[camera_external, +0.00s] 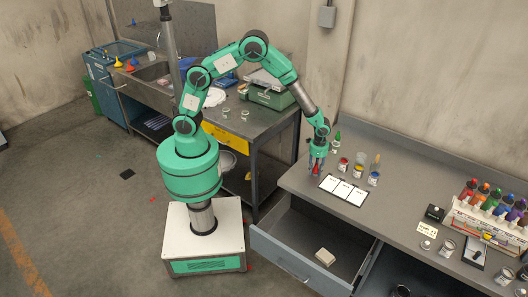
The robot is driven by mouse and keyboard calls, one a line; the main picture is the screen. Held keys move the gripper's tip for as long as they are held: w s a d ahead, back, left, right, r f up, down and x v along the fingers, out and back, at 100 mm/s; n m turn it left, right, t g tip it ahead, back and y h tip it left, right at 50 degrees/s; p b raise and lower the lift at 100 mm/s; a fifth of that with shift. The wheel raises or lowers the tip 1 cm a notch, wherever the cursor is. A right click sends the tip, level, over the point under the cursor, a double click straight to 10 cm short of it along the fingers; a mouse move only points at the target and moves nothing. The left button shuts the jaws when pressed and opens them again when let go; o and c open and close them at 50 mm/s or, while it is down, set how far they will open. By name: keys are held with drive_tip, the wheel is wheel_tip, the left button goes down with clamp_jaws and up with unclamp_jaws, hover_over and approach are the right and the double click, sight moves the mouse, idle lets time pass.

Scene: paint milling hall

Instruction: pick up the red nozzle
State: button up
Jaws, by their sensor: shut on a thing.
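My gripper (318,161) points down over the left end of the grey workbench (400,203). It is shut on the red nozzle (316,171), a small red tip that shows between and just below the fingers. The fingers are small in this view and partly cover the nozzle. I cannot tell whether the nozzle touches the bench top or hangs slightly above it.
A white card sheet (343,189) lies right of my gripper. Small paint jars (358,171) and a green nozzle (337,136) stand close behind. A rack of coloured bottles (485,215) stands at the right. An open drawer (310,250) juts out below the bench.

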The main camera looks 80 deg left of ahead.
drive_tip(key=shift+r, duration=0.15)
drive_tip(key=shift+r, duration=0.5)
drive_tip(key=shift+s+r+p, duration=0.2)
drive_tip(key=shift+r, duration=0.45)
drive_tip(key=shift+s+r+p, duration=0.15)
drive_tip(key=shift+s+r, duration=0.05)
drive_tip(key=shift+r, duration=0.4)
drive_tip(key=s+a, duration=0.1)
drive_tip(key=s, duration=0.4)
drive_tip(key=s+a+r, duration=0.1)
drive_tip(key=s, duration=0.4)
drive_tip(key=s+a+p, duration=0.1)
drive_tip(key=s, duration=0.4)
drive_tip(key=shift+a+r, duration=0.1)
drive_tip(key=shift+r, duration=0.05)
